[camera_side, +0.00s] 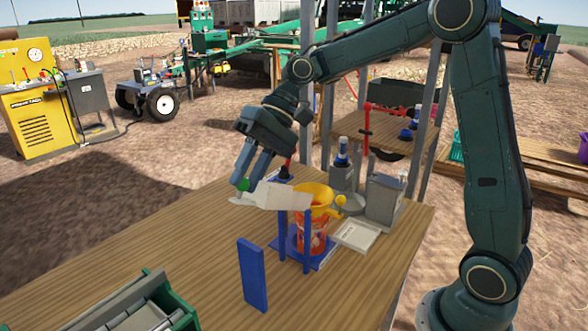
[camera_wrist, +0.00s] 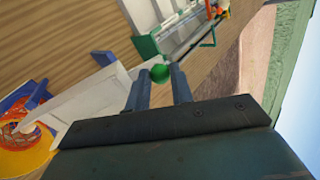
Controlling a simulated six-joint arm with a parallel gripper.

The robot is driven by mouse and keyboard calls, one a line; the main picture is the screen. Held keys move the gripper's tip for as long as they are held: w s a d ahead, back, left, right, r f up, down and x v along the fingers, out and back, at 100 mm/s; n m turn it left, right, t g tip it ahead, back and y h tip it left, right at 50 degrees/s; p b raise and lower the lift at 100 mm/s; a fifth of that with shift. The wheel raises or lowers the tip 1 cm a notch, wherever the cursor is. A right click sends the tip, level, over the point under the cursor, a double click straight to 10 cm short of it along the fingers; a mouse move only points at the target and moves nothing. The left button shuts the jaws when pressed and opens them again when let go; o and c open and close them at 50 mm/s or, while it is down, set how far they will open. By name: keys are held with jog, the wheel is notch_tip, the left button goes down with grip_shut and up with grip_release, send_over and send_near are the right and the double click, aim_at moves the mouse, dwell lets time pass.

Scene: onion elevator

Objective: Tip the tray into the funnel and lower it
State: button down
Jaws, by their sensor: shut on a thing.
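My gripper (camera_side: 243,182) is shut on the green knob (camera_wrist: 159,73) at one end of the pale grey-white tray (camera_side: 272,196). The tray also shows in the wrist view (camera_wrist: 92,97). Its other end reaches over the near rim of the yellow funnel (camera_side: 318,192). The tray looks close to level; I cannot tell its exact tilt or see what is in it. The funnel also shows in the wrist view (camera_wrist: 38,158).
A blue upright plate (camera_side: 252,275) stands in front of the funnel frame. A green-framed roller unit (camera_side: 140,308) is at the near left. The table's left part is clear.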

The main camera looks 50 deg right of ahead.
jog(key=c, duration=1.5)
grip_release()
jog(key=shift+a+f, duration=0.1)
jog(key=shift+a, duration=0.05)
